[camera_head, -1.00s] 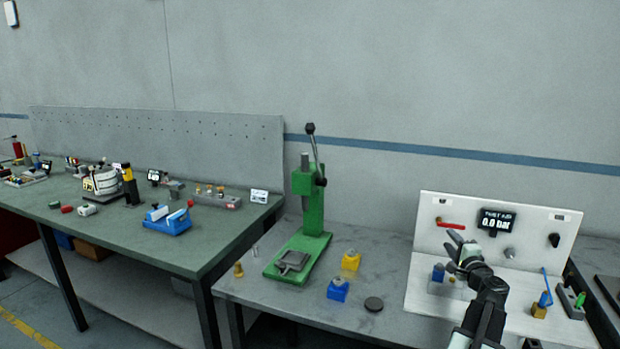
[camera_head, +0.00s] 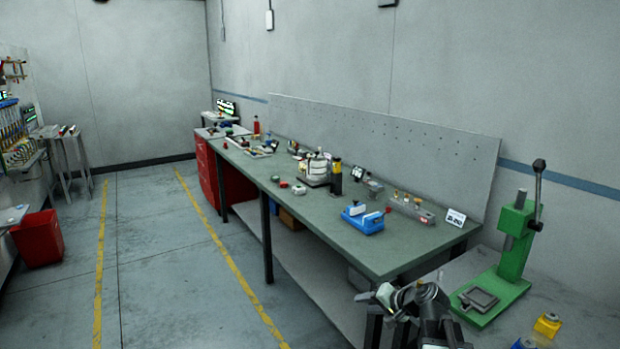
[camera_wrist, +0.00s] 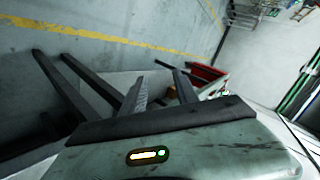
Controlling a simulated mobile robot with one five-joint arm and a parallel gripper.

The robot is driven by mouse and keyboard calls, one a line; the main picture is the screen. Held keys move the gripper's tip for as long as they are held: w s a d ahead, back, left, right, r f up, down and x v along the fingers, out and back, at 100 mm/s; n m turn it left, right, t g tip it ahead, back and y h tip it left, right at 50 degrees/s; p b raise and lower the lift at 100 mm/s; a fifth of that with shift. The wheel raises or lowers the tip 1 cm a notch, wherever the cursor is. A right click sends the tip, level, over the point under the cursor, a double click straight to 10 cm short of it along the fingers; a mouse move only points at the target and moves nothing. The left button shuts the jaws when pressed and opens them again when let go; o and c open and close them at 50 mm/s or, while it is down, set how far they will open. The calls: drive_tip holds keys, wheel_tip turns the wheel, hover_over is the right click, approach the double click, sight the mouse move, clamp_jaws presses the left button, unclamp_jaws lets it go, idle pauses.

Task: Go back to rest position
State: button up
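My arm is folded low at the bottom of the head view, in front of the near right end of the green bench (camera_head: 345,238). My gripper (camera_head: 378,295) is at its left end, small and partly overlapped by my own links. I cannot make out whether its fingers are apart, and I see nothing clearly held. In the wrist view a pale green-grey surface with a small lit indicator fills the bottom, and the fingertips cannot be made out.
A green lever press (camera_head: 515,240) stands on the grey table at right, near a yellow block (camera_head: 547,325). A blue fixture (camera_head: 362,218) and several small parts lie on the bench. Floor (camera_head: 170,275) to the left is open, with a red bin (camera_head: 38,240) beyond.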

drive_tip(key=s+a+f+n+g+h, duration=0.2)
drive_tip(key=s+a+f+n+g, duration=0.35)
drive_tip(key=s+a, duration=0.4)
drive_tip(key=s+d+f+g+h, duration=0.2)
drive_tip(key=s+d+g+h, duration=0.1)
drive_tip(key=s+d, duration=0.4)
drive_tip(key=shift+s+d+f+h+p, duration=0.25)
drive_tip(key=shift+s+f+h+p, duration=0.1)
drive_tip(key=shift+h, duration=0.25)
